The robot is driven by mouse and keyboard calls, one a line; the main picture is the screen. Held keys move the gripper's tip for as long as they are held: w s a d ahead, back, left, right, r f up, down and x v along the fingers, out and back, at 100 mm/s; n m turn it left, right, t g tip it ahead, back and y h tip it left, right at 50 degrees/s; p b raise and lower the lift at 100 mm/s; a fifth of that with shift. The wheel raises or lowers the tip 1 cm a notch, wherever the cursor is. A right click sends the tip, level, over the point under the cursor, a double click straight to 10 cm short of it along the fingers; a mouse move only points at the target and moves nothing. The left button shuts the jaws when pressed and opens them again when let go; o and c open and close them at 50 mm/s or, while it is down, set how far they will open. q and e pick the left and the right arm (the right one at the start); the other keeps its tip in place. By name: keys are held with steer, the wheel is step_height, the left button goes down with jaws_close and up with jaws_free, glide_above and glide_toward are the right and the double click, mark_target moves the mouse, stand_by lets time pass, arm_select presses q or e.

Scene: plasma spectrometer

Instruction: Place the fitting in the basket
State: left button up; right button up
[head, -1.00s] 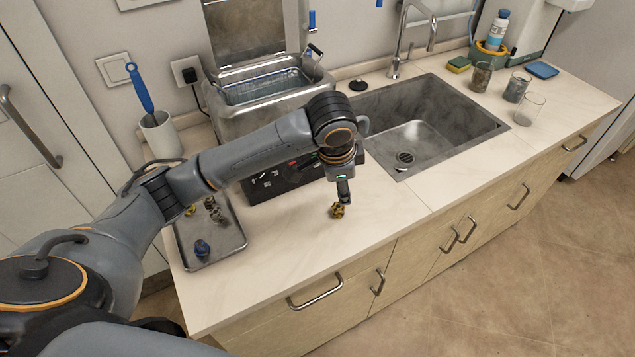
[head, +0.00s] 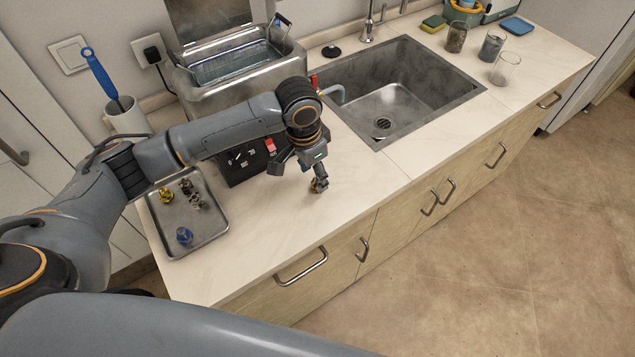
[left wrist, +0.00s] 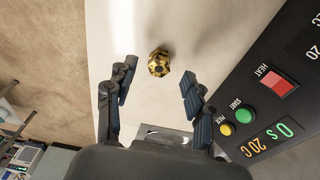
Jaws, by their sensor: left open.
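The brass-coloured fitting (head: 316,187) lies on the counter's front part, right of the black control panel. My left gripper (head: 301,174) is just above it, pointing down, and partly hides it. In the left wrist view the fitting (left wrist: 159,63) shows beyond and roughly between the spread fingertips of my left gripper (left wrist: 157,82). The fingers are open and empty; I see no contact. The wire basket (head: 238,64) sits in the open metal bath (head: 205,97) behind my left arm. My right gripper is not in view.
A metal tray (head: 205,232) at left holds several small fittings and a blue-topped part. The panel (head: 243,163), with a red switch, stands close to the gripper. A sink (head: 425,75) lies right. Bare counter lies in front, to its edge.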

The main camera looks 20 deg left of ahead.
arm_select(q)
steer(key=f, duration=0.3)
steer(key=w+f+p, duration=0.1)
steer(key=shift+d+f, duration=0.2)
steer(key=shift+d, duration=0.1)
steer(key=shift+c, duration=0.2)
jaws_close()
steer(key=shift+r, duration=0.1)
